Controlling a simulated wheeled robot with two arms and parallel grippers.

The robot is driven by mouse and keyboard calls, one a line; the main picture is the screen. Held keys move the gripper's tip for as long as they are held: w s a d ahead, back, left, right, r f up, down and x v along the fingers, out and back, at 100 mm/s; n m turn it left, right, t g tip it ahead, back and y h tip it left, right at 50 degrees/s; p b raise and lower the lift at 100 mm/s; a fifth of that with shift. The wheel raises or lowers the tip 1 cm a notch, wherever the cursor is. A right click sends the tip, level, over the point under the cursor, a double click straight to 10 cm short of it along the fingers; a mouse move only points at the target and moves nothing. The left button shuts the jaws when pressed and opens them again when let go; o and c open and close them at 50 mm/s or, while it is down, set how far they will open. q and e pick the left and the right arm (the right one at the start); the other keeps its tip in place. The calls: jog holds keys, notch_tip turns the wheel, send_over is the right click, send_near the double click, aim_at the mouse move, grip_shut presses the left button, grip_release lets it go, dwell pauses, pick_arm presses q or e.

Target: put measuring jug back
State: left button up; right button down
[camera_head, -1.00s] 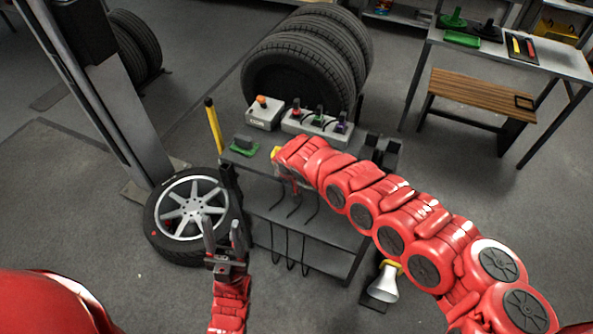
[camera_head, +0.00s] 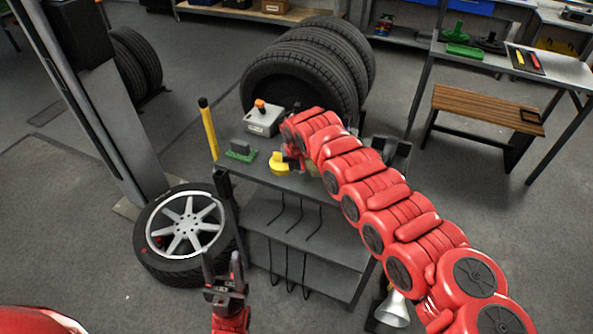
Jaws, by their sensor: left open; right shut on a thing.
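My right arm reaches over the grey bench (camera_head: 285,212), and its gripper (camera_head: 294,162) is low over the bench top. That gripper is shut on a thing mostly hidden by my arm. A small pale patch beside it may be part of the measuring jug (camera_head: 313,169), but I cannot tell for sure. A yellow thing (camera_head: 279,163) is just left of the gripper at the bench top; whether they touch is unclear. My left gripper (camera_head: 223,266) is open and empty, in front of the bench's left end.
A green block (camera_head: 240,153) and a grey box with an orange knob (camera_head: 263,120) are on the bench. A yellow post (camera_head: 208,128) stands at its left. A wheel (camera_head: 186,232) lies left. Tyres (camera_head: 310,65) stand behind. A white funnel-like thing (camera_head: 393,311) is low at right.

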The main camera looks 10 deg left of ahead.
jog(key=shift+w+d+f, duration=0.1)
jog(key=shift+w, duration=0.75)
notch_tip(320, 180, down, 3)
jog(key=shift+f, duration=0.1)
jog(key=shift+w+f, duration=0.1)
jog(key=shift+f, duration=0.05)
jog(key=shift+f, duration=0.2)
jog(key=c, duration=0.9)
grip_release()
